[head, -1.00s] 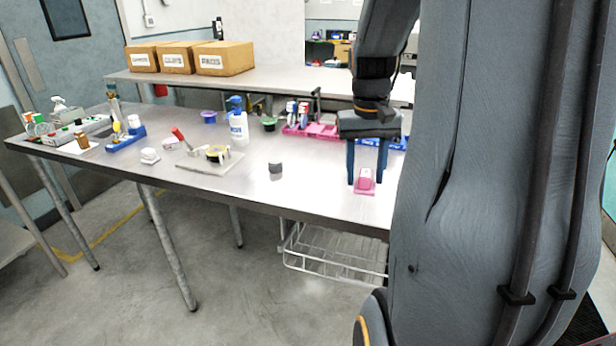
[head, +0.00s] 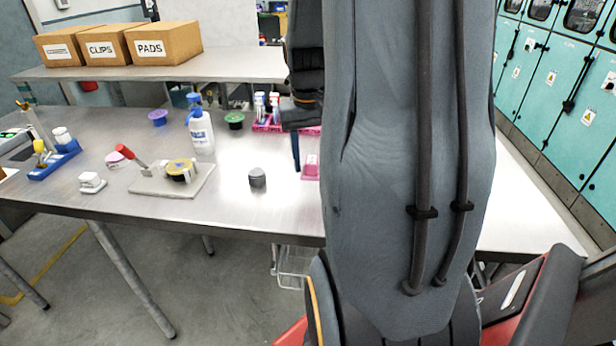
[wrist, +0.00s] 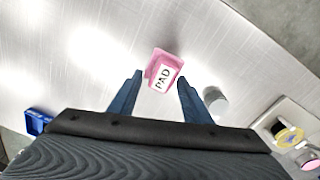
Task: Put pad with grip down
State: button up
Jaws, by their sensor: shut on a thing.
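The pink pad (head: 311,167), with a white label reading "PAD", shows at the front of the metal table, partly hidden behind my arm in the head view. In the wrist view the pad (wrist: 164,69) lies between and just beyond the tips of my two blue fingers. My gripper (wrist: 160,77) is shut on the pad. In the head view only one finger shows, beside the pad. The pad is low over or on the tabletop; I cannot tell whether it touches.
A dark grey cylinder (head: 257,178) stands left of the pad. A grey board (head: 172,182) with a yellow-topped roll lies further left. A white bottle (head: 201,130) and a pink rack (head: 266,122) stand behind.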

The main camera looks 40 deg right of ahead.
jog(key=shift+f+p, duration=0.4)
jog(key=shift+f, duration=2.45)
jog(key=o, duration=1.4)
jog(key=shift+f, duration=0.1)
jog(key=shift+o, duration=0.2)
